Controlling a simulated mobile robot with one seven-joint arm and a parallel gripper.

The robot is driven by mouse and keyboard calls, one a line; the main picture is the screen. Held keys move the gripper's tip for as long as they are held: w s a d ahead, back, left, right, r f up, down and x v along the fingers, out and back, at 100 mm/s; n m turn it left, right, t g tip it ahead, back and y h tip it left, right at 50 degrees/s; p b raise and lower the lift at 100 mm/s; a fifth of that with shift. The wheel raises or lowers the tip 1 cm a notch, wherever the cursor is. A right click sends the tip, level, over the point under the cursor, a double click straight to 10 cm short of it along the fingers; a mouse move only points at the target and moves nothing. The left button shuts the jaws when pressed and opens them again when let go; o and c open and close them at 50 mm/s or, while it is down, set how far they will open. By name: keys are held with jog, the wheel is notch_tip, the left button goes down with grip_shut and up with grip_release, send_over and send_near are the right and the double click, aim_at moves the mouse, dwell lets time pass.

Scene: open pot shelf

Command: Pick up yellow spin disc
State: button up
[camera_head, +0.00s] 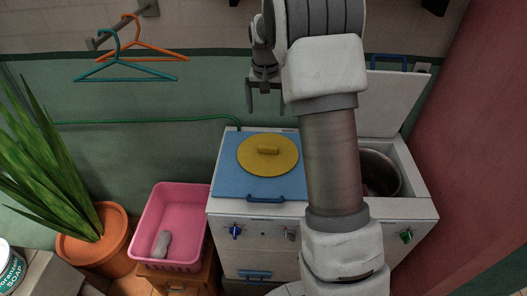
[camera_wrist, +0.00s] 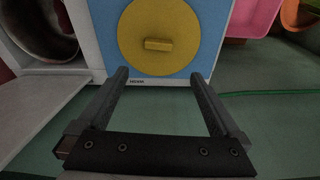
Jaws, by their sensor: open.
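The yellow spin disc (camera_head: 268,155) is round, with a small raised yellow grip bar at its middle. It lies on the blue panel (camera_head: 230,182) on top of a white machine. In the wrist view the yellow disc (camera_wrist: 161,22) is beyond the fingertips, with its grip bar facing me. My gripper (camera_head: 265,98) is above and behind the disc in the head view, near the green wall. The wrist view shows my gripper's fingers (camera_wrist: 158,76) apart with nothing between them.
The white machine (camera_head: 422,208) has an open metal drum (camera_head: 382,170) on the right, its white lid (camera_head: 398,98) raised. A pink basin (camera_head: 183,192) holds a grey object. A potted plant (camera_head: 40,150) stands left. Hangers (camera_head: 125,76) hang on the wall. A green hose (camera_head: 150,121) runs along it.

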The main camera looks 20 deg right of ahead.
send_over(268, 146)
jog(key=s, duration=0.1)
jog(key=f, duration=0.8)
jog(key=a+f, duration=0.1)
jog(key=f, duration=0.3)
jog(key=shift+s, duration=0.15)
jog(key=shift+w+d+f, duration=0.15)
jog(key=shift+f, duration=0.75)
jog(key=shift+w+d+f, duration=0.15)
jog(key=shift+w+f, duration=0.05)
jog(key=shift+f, duration=0.7)
jog(key=shift+w+d+f, duration=0.15)
jog(key=shift+f, duration=0.75)
jog(key=shift+c, duration=0.3)
jog(key=shift+r, duration=0.1)
jog(key=c, duration=1.1)
